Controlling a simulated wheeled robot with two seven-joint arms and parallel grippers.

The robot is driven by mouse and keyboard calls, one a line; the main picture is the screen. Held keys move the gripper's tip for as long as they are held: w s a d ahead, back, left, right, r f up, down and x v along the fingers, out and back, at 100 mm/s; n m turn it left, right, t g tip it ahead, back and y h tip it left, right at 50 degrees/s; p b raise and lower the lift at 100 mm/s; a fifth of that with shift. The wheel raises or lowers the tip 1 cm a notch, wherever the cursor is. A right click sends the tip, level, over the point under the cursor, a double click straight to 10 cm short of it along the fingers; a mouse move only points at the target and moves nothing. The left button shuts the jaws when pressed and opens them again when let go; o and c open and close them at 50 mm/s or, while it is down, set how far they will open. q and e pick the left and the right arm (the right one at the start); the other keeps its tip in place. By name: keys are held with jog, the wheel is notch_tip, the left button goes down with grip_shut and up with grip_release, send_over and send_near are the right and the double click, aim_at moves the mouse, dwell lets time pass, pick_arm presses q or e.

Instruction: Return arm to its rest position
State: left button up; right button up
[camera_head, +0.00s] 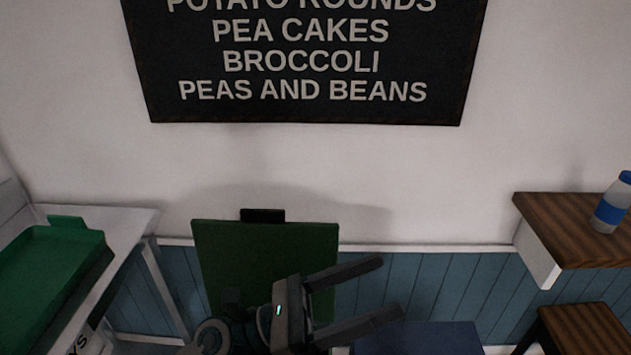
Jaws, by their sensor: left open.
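My left gripper (390,288) is at the bottom middle of the head view. Its two dark fingers point to the right and stand well apart, with nothing between them. Its wrist is in front of the lower part of a dark green panel (225,250), which has a black clip-like piece (262,215) at its top edge. My right gripper is not in view.
A white table (130,220) with a green tray (62,232) stands at the left. At the right, a wooden shelf (560,215) holds a bottle with a blue band (612,205). A brown stool-like top (585,330) is below it. A dark blue surface (420,340) lies under the fingers. A menu board (305,60) hangs on the wall.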

pick_arm(q)
jog(key=w+a+f+n+t+y, duration=0.2)
jog(key=w+a+n+t+y, duration=0.45)
jog(key=n, duration=0.75)
jog(key=w+a+f+n+t+y, duration=0.1)
jog(key=w+a+n+t+y, duration=0.3)
jog(key=a+n+t+y, duration=0.55)
jog(key=s+a+f+n+g+y, duration=0.25)
jog(key=a+f+n, duration=0.25)
jog(key=f+n, duration=0.4)
jog(key=s+a+f+n+g+y, duration=0.1)
jog(key=a+f+n+g+y, duration=0.1)
jog(key=a+f+n+y, duration=0.35)
jog(key=s+a+f+n+g+h, duration=0.3)
jog(key=s+f+n+g, duration=0.8)
jog(key=s+f, duration=1.15)
jog(key=s+a+f+x, duration=0.1)
jog(key=s+x, duration=0.1)
jog(key=x, duration=0.8)
jog(key=s+f+x, duration=0.1)
jog(key=s+x, duration=0.1)
jog(key=x, duration=0.8)
jog(key=s+f, duration=0.6)
jog(key=f, duration=0.3)
jog(key=s+f+m, duration=0.1)
jog(key=s+f, duration=0.4)
jog(key=f, duration=0.5)
jog(key=shift+s+a+f, duration=0.2)
jog(key=shift+s+a, duration=0.1)
jog(key=shift+s, duration=0.05)
